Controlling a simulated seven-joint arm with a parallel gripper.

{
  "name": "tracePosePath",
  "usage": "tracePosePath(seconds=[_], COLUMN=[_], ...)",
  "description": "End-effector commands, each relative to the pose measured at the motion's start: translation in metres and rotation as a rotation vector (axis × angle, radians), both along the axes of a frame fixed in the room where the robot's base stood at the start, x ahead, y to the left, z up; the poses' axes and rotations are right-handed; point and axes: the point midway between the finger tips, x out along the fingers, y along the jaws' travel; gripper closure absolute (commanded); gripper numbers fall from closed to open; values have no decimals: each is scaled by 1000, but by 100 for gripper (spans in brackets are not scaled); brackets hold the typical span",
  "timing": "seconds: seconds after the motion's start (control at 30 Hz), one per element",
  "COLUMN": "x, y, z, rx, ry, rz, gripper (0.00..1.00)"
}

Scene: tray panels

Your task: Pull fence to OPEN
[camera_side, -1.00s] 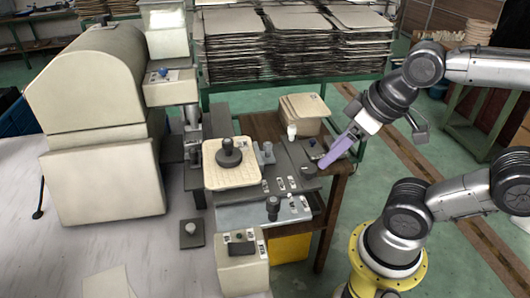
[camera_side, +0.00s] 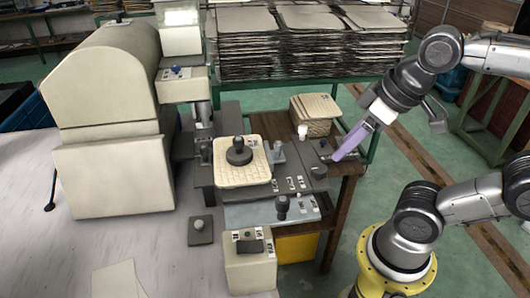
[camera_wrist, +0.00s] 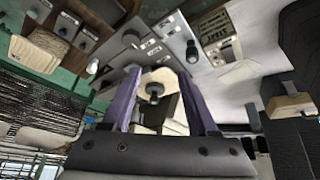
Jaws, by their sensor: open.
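My gripper (camera_side: 337,157) has long purple fingers and hangs above the right end of a dark grey labelled panel (camera_side: 296,167). In the wrist view the gripper (camera_wrist: 160,72) is open, its fingers apart with nothing held between them. A cream tray (camera_side: 227,178) with a black knob (camera_side: 239,152) sits left of the panel. The knob also shows between the fingers in the wrist view (camera_wrist: 154,90), farther away. A grey plate with a dark knob (camera_side: 282,204) lies in front of the panel. I cannot tell which part is the fence, and no OPEN label is readable.
A cream control box (camera_side: 250,272) stands in front, and a small grey block with a button (camera_side: 200,232) lies to its left. A large cream machine (camera_side: 112,130) stands at left. Open floor shows at right.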

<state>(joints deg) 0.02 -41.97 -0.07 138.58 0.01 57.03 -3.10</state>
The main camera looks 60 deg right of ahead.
Motion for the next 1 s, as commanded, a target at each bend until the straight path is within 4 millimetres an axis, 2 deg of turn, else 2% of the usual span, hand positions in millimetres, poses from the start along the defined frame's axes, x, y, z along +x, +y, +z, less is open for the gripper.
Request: tracePosePath(seconds=[0.1,0.2,0.3,0.43,0.6,0.73,0.83,1.0], x=[22,44,71,111,162,189,199,201], y=[-3,-8,-14,-27,-47,-62,-69,-74], z=[26,44,57,65,57,41,28,13], rx=[-15,-25,-29,-29,-16,-3,5,13], ry=[49,103,163,248,349,403,435,465], rz=[17,24,26,19,-3,-27,-41,-53], gripper=[40,40,40,40,40,40,40,40])
